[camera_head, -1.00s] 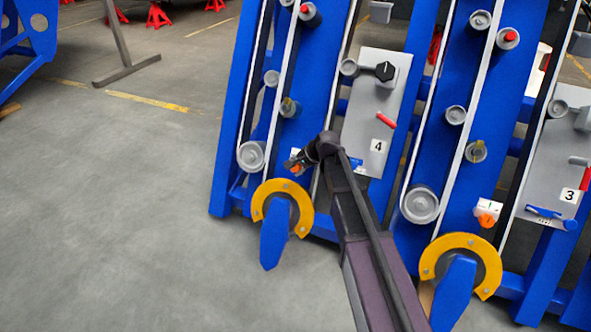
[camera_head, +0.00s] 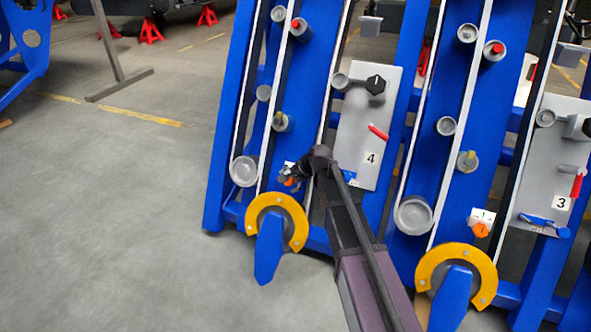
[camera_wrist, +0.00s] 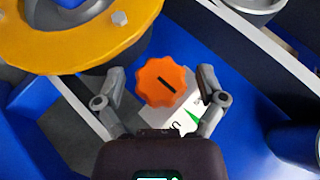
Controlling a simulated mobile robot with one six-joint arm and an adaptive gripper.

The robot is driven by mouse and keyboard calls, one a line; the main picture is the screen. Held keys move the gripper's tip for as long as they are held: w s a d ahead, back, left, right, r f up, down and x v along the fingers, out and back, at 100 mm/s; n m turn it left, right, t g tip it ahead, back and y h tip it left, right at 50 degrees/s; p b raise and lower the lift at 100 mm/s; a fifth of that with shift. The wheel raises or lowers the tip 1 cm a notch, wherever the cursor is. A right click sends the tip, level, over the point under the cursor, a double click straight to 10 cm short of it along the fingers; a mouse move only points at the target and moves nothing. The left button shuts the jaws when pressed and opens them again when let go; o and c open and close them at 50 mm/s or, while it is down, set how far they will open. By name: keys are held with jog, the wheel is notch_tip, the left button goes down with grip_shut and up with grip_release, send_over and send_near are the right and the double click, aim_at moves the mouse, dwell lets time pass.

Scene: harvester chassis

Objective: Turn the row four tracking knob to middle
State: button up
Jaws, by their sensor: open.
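The row four tracking knob (camera_wrist: 165,82) is a scalloped orange knob with a black pointer line. In the wrist view the line slants from upper left to lower right. It sits on a white block (camera_wrist: 186,118) with a green mark, partly hidden. My gripper (camera_wrist: 162,79) is open, with one finger on each side of the knob. A gap shows at the left finger; contact at the right cannot be told. In the head view the knob (camera_head: 289,182) shows small and partly covered by my gripper (camera_head: 287,175), left of the panel labelled 4 (camera_head: 362,125).
A yellow ring guard (camera_head: 298,232) is just below the knob; it also fills the wrist view's upper left (camera_wrist: 60,55). Blue frame members surround the gripper. Row three's orange knob (camera_head: 481,230) is to the right. Open floor (camera_head: 110,220) is at left.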

jog(key=shift+w+r+n+g+h+p, duration=0.15)
jog(key=shift+n+g+h+p, duration=0.35)
jog(key=shift+p, duration=0.35)
jog(key=shift+n+g+h+p, duration=0.6)
jog(key=shift+h+p, duration=0.05)
jog(key=shift+h, duration=0.15)
jog(key=n+g+h+p, duration=0.1)
jog(key=n+h, duration=0.1)
jog(key=h, duration=0.1)
jog(key=shift+g, duration=0.3)
jog(key=shift+n+h, duration=0.4)
jog(key=shift+h, duration=0.4)
jog(key=shift+r+p, duration=0.85)
jog(key=shift+p, duration=0.15)
notch_tip(320, 180, up, 12)
jog(key=p, duration=1.2)
jog(key=s+d+r+n+p, duration=0.1)
jog(key=s+d+r+p, duration=0.8)
jog(key=r+p, duration=0.5)
jog(key=shift+s+d, duration=0.2)
jog(key=shift+d, duration=0.75)
